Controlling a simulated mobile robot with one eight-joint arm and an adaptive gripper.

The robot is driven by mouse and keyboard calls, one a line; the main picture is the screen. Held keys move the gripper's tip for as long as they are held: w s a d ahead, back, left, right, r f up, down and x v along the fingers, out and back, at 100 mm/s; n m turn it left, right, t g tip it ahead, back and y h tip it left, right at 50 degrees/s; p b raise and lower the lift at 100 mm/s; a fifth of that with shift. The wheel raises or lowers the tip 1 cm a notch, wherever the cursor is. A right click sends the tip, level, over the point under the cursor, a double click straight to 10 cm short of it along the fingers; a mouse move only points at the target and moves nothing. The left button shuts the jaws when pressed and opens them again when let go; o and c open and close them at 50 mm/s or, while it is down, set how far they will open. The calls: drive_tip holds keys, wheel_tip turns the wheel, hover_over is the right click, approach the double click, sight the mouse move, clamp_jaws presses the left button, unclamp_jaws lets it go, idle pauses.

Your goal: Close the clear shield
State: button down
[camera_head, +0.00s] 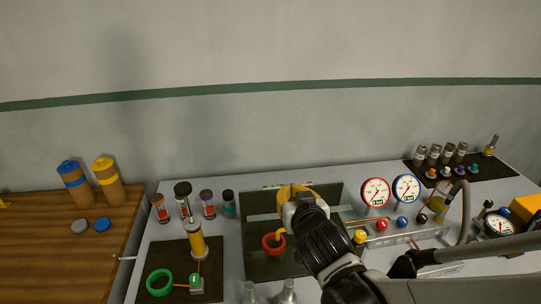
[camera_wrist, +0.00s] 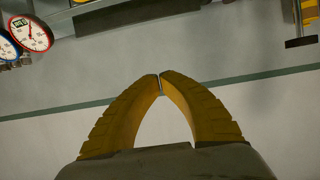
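My gripper (camera_head: 284,198) is over the dark recessed bay (camera_head: 262,266) in the middle of the grey bench. Its yellow fingers also show in the wrist view (camera_wrist: 160,77), where their tips meet in an arch. A thin pale line shows between the tips; I cannot tell whether it is a held edge or a gap. I cannot make out the clear shield with certainty; a paler band (camera_head: 262,205) crosses the bay behind the gripper. A red ring (camera_head: 273,244) is in the bay below the gripper. My arm hides the bay's right side.
A yellow cylinder (camera_head: 196,242) and green ring (camera_head: 159,282) are on a dark mat at left. Several jars (camera_head: 207,205) stand behind. A red gauge (camera_head: 375,192) and blue gauge (camera_head: 406,188) stand right of the bay. Clear flasks (camera_head: 289,292) are at the front. A wooden table (camera_head: 50,245) adjoins at left.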

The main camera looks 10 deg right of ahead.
sight(291, 244)
drive_tip(key=s+f+b, duration=0.1)
drive_tip(key=f+b, duration=0.3)
drive_tip(key=f, duration=0.1)
drive_tip(key=s+f+b, duration=0.2)
drive_tip(key=f+b, duration=0.1)
drive_tip(key=f, duration=0.1)
drive_tip(key=s+f+b, duration=0.2)
drive_tip(key=f+b, duration=0.2)
drive_tip(key=f, duration=0.1)
drive_tip(key=shift+s+f+b, duration=0.25)
drive_tip(key=shift+f+b, duration=0.05)
drive_tip(key=shift+b, duration=0.05)
drive_tip(key=shift+s+f+b, duration=0.1)
drive_tip(key=shift+f+b, duration=0.5)
drive_tip(key=shift+f, duration=0.1)
drive_tip(key=shift+r, duration=0.2)
drive_tip(key=shift+r, duration=4.8)
drive_tip(key=s+d+f+g, duration=0.6)
drive_tip(key=s+f, duration=0.2)
drive_tip(key=s, duration=0.3)
drive_tip(key=shift+s+f+g, duration=0.3)
drive_tip(key=shift+f+g, duration=0.05)
drive_tip(key=shift+g, duration=0.05)
